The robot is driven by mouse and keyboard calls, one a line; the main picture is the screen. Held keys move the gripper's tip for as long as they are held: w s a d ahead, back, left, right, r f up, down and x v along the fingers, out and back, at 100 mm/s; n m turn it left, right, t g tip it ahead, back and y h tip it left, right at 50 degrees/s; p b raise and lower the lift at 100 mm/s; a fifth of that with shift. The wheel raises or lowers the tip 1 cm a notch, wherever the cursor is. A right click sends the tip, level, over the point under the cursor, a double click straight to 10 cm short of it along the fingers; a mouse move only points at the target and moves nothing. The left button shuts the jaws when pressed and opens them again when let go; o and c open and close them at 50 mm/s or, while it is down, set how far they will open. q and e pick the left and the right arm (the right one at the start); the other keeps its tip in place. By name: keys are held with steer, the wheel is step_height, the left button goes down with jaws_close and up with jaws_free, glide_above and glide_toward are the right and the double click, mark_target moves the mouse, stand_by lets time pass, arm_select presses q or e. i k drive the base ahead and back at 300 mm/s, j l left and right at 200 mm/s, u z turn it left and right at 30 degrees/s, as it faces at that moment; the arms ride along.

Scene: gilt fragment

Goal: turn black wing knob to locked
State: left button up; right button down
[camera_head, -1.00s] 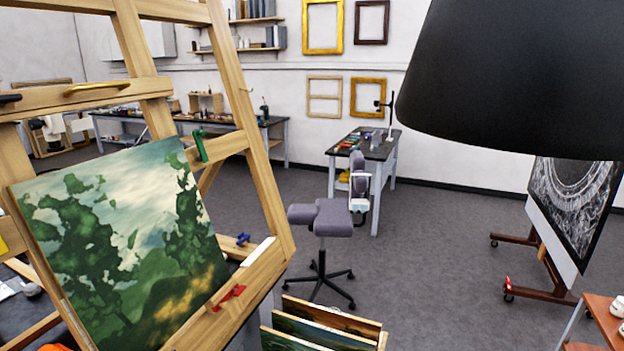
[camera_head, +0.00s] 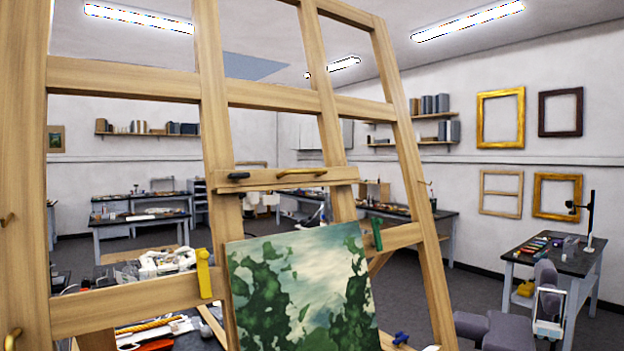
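A small black knob (camera_head: 238,176) sits at the left end of the wooden crossbar above the painting on the easel (camera_head: 215,130). It looks like a short dark bar lying about level; its wing shape and any locked marking are too small to make out. The landscape painting (camera_head: 300,285) rests on the easel below it.
The easel also carries a brass handle (camera_head: 302,171), a green knob (camera_head: 376,233), a yellow knob (camera_head: 204,273) and a blue knob (camera_head: 400,338). Cluttered benches lie behind the easel.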

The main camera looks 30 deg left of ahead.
mark_target(235, 177)
steer(key=u, duration=1.5)
